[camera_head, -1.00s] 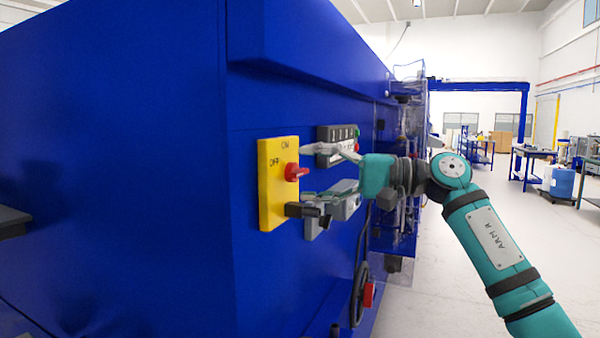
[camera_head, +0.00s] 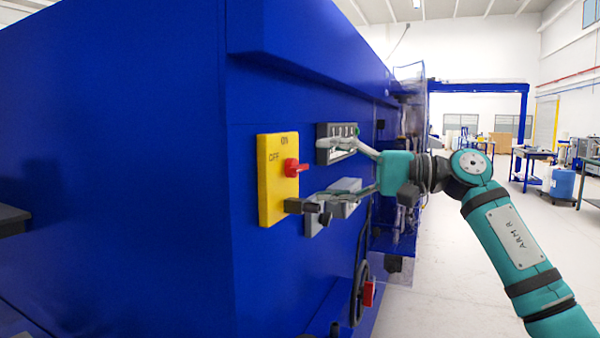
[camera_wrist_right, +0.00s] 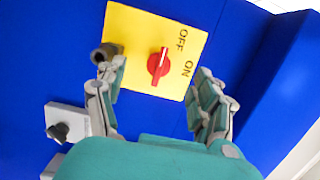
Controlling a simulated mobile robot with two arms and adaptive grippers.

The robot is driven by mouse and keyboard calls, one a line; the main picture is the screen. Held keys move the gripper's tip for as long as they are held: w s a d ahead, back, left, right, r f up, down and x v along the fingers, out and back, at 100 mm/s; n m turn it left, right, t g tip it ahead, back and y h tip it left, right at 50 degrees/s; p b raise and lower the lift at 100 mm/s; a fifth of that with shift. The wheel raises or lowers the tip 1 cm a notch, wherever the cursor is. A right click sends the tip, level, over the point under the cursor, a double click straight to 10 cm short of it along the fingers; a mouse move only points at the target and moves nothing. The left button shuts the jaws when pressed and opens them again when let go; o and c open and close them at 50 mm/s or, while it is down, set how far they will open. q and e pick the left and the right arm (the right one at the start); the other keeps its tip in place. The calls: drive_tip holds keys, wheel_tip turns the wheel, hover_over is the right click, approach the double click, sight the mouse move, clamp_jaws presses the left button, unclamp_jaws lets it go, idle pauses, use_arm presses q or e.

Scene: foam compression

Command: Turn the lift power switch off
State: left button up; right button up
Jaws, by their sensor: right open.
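The lift power switch is a red knob (camera_head: 292,167) on a yellow plate (camera_head: 275,200) marked ON at the top and OFF at the left, fixed to the blue machine wall. My right gripper (camera_head: 312,175) is open and empty, standing off to the right of the plate. In the wrist view its fingers (camera_wrist_right: 155,72) lie either side of the knob, apart from it. My left gripper is not in view.
A grey button panel (camera_head: 337,156) and a grey box (camera_head: 345,207) with a dark knob sit on the blue wall (camera_head: 180,180) beside the plate. A handwheel (camera_head: 360,290) is below. Open floor lies to the right, with workbenches and a blue barrel (camera_head: 561,183) farther back.

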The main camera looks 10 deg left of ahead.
drive_tip(key=shift+s+d+b, duration=0.2)
drive_tip(key=shift+s+d, duration=0.05)
drive_tip(key=shift+d, duration=0.4)
drive_tip(key=shift+s+d+b, duration=0.15)
drive_tip(key=shift+s+d, duration=0.05)
drive_tip(key=shift+d, duration=0.5)
drive_tip(key=shift+s+d+b, duration=0.2)
drive_tip(key=shift+s+d, duration=0.05)
drive_tip(key=shift+d, duration=0.4)
